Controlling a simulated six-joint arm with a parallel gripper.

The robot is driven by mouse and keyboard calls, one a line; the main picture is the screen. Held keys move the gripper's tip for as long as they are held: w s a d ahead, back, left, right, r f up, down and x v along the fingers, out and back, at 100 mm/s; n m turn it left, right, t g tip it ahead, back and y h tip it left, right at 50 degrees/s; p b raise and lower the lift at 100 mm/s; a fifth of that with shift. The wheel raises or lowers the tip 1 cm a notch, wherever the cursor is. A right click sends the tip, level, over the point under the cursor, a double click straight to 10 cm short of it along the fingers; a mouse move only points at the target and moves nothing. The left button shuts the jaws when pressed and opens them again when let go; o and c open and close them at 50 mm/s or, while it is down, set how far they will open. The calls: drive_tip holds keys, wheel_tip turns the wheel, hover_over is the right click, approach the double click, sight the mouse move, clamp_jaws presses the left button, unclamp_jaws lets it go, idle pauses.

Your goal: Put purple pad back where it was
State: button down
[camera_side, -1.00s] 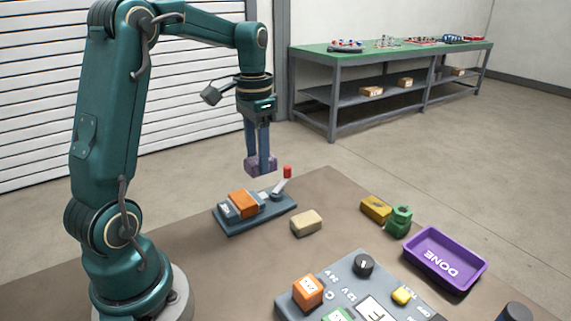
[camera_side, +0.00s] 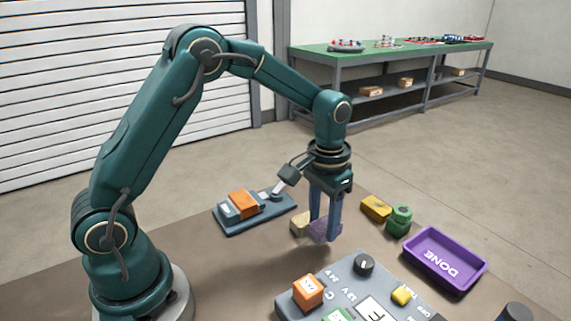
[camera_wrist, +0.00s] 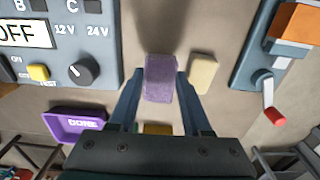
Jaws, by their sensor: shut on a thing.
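The purple pad (camera_side: 322,231) is a small, rough-looking block held between the fingers of my gripper (camera_side: 326,222). It also shows in the wrist view (camera_wrist: 160,79), where the gripper (camera_wrist: 161,92) has one finger on each side of it. The pad appears to be above the brown table, with a shadow near it. A cream block (camera_side: 300,222) lies on the table just left of the pad in the side view and partly behind it. In the wrist view the cream block (camera_wrist: 203,74) is to the right of the pad, with a narrow gap between them.
A grey fixture (camera_side: 262,216) with an orange block (camera_side: 243,204) is at left. A control panel (camera_side: 330,279) with a dark knob (camera_side: 363,265) lies in front. A purple DONE tray (camera_side: 444,262), a yellow block (camera_side: 376,208) and a green part (camera_side: 399,222) are at right.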

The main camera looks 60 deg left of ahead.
sight(323, 224)
drive_tip(key=shift+f, duration=1.75)
drive_tip(key=c, duration=0.6)
unclamp_jaws()
drive_tip(key=shift+f, duration=0.1)
